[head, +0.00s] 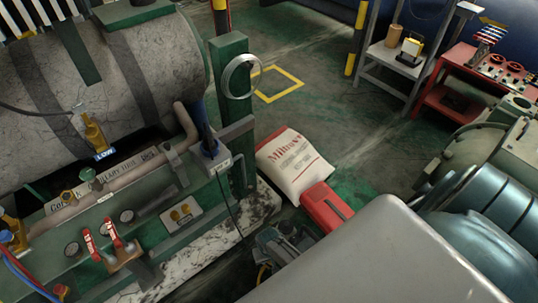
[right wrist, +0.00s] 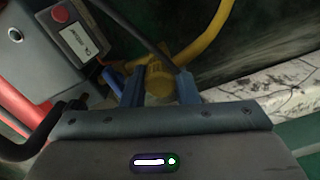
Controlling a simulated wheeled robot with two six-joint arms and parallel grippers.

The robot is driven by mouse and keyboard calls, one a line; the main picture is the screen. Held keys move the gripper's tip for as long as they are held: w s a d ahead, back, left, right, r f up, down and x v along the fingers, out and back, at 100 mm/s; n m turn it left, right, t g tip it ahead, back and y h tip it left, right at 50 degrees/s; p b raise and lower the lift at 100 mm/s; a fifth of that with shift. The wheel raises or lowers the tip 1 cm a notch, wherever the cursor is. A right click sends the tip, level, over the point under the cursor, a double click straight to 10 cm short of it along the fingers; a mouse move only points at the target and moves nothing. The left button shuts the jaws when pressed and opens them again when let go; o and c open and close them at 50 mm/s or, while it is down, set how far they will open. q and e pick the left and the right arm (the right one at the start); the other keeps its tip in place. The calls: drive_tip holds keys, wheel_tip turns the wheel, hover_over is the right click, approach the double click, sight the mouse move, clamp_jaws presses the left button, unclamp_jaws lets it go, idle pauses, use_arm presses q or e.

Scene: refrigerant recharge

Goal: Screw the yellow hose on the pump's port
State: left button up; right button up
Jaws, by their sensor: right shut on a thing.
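My right gripper (right wrist: 160,88), in the right wrist view, is shut on the yellow fitting at the end of the yellow hose (right wrist: 208,42). The hose curves up and right from the blue-grey fingers. A grey machine with a red button and a white label (right wrist: 78,42), seemingly the pump, stands just left of the fingers. The port is not clearly visible, and I cannot tell whether the fitting touches it. In the head view, a big grey surface hides much of the lower right, and a bit of yellow hose (head: 262,275) shows. My left gripper is not in view.
A large grey tank (head: 140,70) and a green panel with red-handled valves fill the left. A white sack (head: 292,165) and a red box (head: 326,206) lie on the floor. A shelf (head: 392,58) and red cart (head: 450,100) stand at the back right.

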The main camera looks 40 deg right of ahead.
drive_tip(key=shift+r+m+p, duration=0.1)
drive_tip(key=shift+m+p, duration=0.3)
drive_tip(key=shift+m, duration=1.3)
drive_tip(key=shift+m+p, duration=0.3)
drive_tip(key=shift+m, duration=1.2)
drive_tip(key=o, duration=1)
